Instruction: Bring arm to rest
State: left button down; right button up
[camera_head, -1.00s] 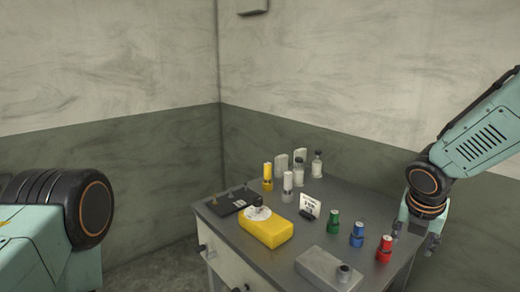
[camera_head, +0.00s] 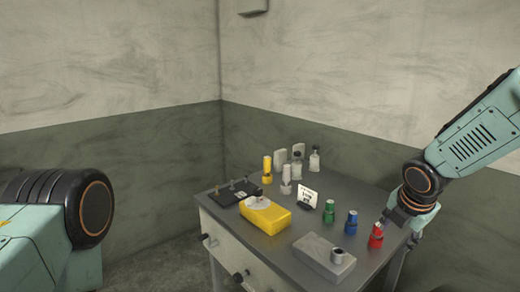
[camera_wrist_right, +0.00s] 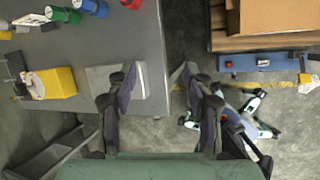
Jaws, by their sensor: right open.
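My right gripper (camera_head: 402,231) is open and empty at the right end of the grey table (camera_head: 290,262), beside and partly behind the red container (camera_head: 376,236). I cannot tell from the head view whether they touch. In the right wrist view its two fingers (camera_wrist_right: 155,76) stand apart with nothing between them, over the table edge and floor, and the red container (camera_wrist_right: 87,5) is away at the upper left. My left arm shows only as a teal and black joint at the left; its gripper is out of view.
A green (camera_head: 329,211) and a blue container (camera_head: 351,222), a white card (camera_head: 308,197), a yellow block (camera_head: 265,217) and a grey box (camera_head: 323,258) stand on the table. Bottles (camera_head: 315,160) stand at the back. In the wrist view, a cardboard box (camera_wrist_right: 280,17) is at the upper right.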

jog(key=s+a+f+m+y+b, duration=0.2)
jog(key=s+a+f+m, duration=0.25)
jog(key=f+m, duration=0.35)
jog(key=s+a+f+m+y+b, duration=0.15)
jog(key=s+a+f+m, duration=0.3)
jog(key=f+m, duration=0.45)
jog(key=s+f+m+g+h+b, duration=0.1)
jog(key=s+f+m+g+b, duration=0.1)
jog(key=s+f, duration=0.9)
jog(key=s+f+m+g+h+b, duration=0.1)
jog(key=s+f+m+b, duration=0.4)
jog(key=s+f, duration=0.6)
jog(key=s+g+b, duration=0.1)
jog(key=s, duration=0.5)
jog(key=shift+s+d+g, duration=0.2)
jog(key=shift+d+g, duration=0.1)
jog(key=shift+d, duration=0.05)
